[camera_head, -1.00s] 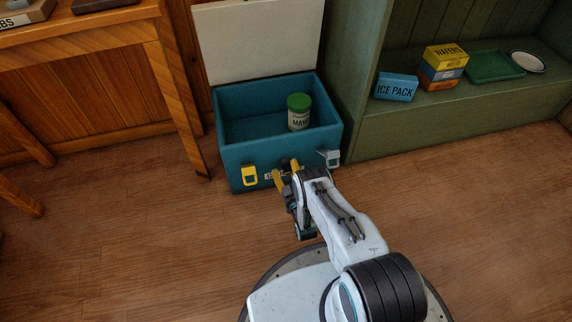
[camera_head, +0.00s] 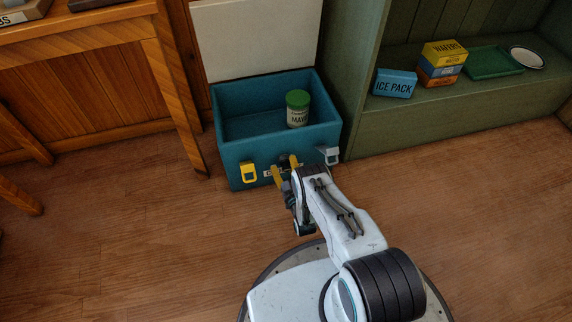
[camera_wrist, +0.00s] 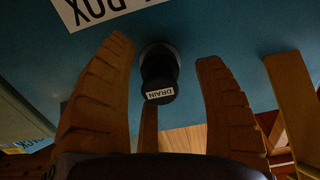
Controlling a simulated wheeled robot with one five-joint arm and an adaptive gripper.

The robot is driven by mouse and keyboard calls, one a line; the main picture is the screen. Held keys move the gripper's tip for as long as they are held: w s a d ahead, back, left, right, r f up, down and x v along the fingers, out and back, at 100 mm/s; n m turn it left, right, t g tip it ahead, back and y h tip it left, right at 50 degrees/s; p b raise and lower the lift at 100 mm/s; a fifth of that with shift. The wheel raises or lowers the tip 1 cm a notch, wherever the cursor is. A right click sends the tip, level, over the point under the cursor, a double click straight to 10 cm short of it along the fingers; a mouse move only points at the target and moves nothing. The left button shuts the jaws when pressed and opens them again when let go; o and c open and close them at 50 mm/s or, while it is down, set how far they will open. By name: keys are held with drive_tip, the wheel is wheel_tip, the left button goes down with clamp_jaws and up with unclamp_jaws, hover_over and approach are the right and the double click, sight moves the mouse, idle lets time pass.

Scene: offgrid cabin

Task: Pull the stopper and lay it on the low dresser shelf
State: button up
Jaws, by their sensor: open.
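The stopper (camera_wrist: 158,75) is a black plug with a white DRAIN label, seated in the front wall of the blue-green cool box (camera_head: 245,152). In the wrist view my gripper (camera_wrist: 160,80) is open, with yellow-brown fingers on either side of the stopper and visible gaps between. In the head view my gripper (camera_head: 286,167) is at the box's front, between its yellow and grey latches, and mostly hides the stopper. The low dresser shelf (camera_head: 450,112) is green and lies to the right of the box.
The box lid (camera_head: 258,40) stands open, and a green-capped jar (camera_head: 297,110) is inside. The shelf holds an ice pack (camera_head: 395,84), stacked boxes (camera_head: 441,63), a green tray (camera_head: 492,62) and a white dish (camera_head: 527,58). Its front strip is bare. A wooden table (camera_head: 180,95) stands left.

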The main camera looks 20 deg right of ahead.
clamp_jaws()
idle(0.5)
drive_tip(key=shift+s, duration=0.15)
